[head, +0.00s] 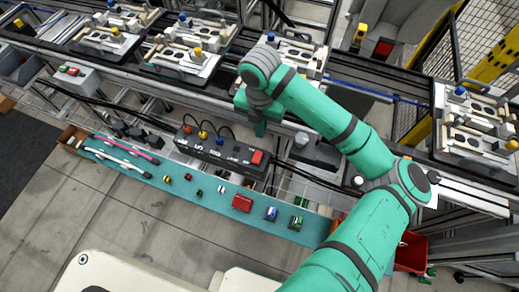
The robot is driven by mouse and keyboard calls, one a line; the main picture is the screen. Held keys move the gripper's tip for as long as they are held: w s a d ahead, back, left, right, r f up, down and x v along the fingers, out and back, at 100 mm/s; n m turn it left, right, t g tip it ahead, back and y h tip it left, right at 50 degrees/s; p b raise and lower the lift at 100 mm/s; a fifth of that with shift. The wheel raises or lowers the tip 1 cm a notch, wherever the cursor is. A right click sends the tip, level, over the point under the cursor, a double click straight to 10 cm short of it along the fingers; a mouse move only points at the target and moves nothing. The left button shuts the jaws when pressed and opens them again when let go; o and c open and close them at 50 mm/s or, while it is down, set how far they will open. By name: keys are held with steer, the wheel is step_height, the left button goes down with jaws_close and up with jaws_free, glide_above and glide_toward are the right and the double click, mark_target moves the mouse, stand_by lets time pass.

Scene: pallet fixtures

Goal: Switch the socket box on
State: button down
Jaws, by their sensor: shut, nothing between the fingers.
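The socket box (210,150) is a long dark box on the near side of the conveyor line, left of the picture's middle. Several plugs with yellow, blue and dark parts and black cables sit at its left end. A red rocker switch (257,157) is on its right end; which way it is tipped is too small to tell. My gripper (261,130) points down just behind the box's right end, close to the switch. It is shut and empty. Its fingertips are mostly hidden, and I cannot tell whether they touch the box.
A teal shelf (150,193) in front of the box carries several small coloured parts and pink and white rods. Pallets with fixtures (180,58) stand on the conveyor behind. A grey button box (70,75) is at left. A red bin (411,252) is at lower right.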

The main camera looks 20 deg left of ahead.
mark_target(260, 155)
steer(key=shift+f, duration=0.1)
step_height(260, 155, down, 14)
steer(key=shift+w+a+r, duration=0.1)
stand_by(0.6)
steer(key=shift+w+f, duration=0.1)
steer(key=shift+f, duration=0.25)
stand_by(0.3)
steer(key=shift+s, duration=0.25)
steer(key=shift+s+r, duration=0.15)
steer(key=shift+s, duration=0.55)
